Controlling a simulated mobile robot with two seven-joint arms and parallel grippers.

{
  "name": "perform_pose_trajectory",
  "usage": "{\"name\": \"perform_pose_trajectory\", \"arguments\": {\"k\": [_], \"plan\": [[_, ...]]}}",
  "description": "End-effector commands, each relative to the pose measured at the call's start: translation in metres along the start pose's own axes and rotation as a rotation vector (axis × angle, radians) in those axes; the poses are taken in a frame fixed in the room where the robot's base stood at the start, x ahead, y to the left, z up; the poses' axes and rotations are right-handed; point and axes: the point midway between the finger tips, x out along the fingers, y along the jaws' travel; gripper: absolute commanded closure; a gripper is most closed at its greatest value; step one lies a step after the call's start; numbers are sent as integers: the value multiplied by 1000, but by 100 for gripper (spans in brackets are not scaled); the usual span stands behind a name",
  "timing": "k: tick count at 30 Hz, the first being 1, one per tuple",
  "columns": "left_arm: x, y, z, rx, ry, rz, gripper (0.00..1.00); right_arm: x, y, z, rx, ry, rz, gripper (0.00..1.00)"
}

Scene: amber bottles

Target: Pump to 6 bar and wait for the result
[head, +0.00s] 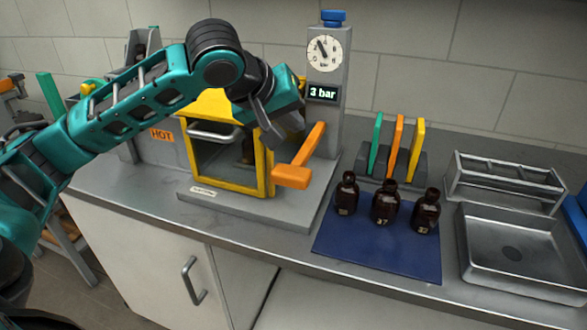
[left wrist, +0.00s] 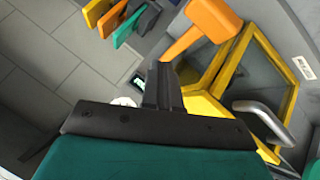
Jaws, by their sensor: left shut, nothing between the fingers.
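The grey pump column (head: 326,125) carries a round dial gauge (head: 324,53) and a display (head: 322,93) that reads "3 bar". A blue knob (head: 334,17) sits on top. The orange pump lever (head: 297,170) slopes down toward the front; it also shows in the left wrist view (left wrist: 205,25). The yellow-framed chamber (head: 228,165) stands left of it, its door closed, with a dark shape, perhaps a bottle, behind the glass. My left gripper (head: 272,132) is shut and empty, in front of the chamber's upper right, close to the lever; contact cannot be told. My right gripper is out of view.
Three amber bottles (head: 385,203) stand on a blue mat (head: 375,255) at the right. Behind them, green, orange and yellow paddles (head: 396,150) stand in a holder. A metal rack (head: 505,180) and a metal tray (head: 515,255) are further right. A "HOT" label (head: 162,135) is at the left.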

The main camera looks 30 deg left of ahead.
Motion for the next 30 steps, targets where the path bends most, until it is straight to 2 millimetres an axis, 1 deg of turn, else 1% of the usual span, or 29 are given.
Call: {"name": "perform_pose_trajectory", "arguments": {"k": [1,5,17,20,26,27,28,30], "plan": [[-6,-1,-8,-27,13,-3,100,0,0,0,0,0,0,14],[-14,-1,-16,-69,22,-6,100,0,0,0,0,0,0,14],[-15,-2,-17,-77,23,-6,100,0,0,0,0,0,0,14],[-11,-4,-14,-77,23,-7,100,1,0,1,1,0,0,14],[5,-16,-1,-74,20,-9,100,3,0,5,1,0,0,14],[10,-19,3,-74,20,-9,100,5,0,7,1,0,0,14],[16,-23,7,-75,22,-7,100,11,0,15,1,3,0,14],[23,-28,12,-75,23,-6,100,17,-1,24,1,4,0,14]]}}
